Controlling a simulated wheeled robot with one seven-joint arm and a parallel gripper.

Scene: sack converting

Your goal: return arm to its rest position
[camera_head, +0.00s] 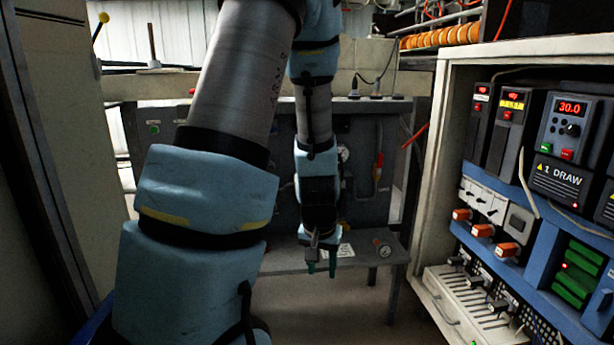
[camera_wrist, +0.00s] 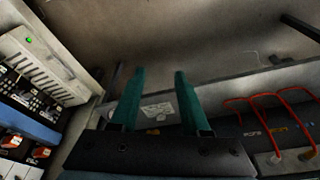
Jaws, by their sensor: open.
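My arm, in light blue padded covers, reaches up from the lower left of the head view and bends down again near the middle. My gripper (camera_head: 321,262) hangs at its end, fingers pointing down, in front of a grey bench (camera_head: 375,255). In the wrist view my gripper (camera_wrist: 158,100) shows two teal fingers set apart with nothing between them. The gripper is open and empty. It does not appear to touch anything.
An open control cabinet (camera_head: 440,180) with drive modules stands close on the right. A tall grey panel (camera_head: 48,120) stands at the left. Red hoses (camera_wrist: 270,98) show in the wrist view.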

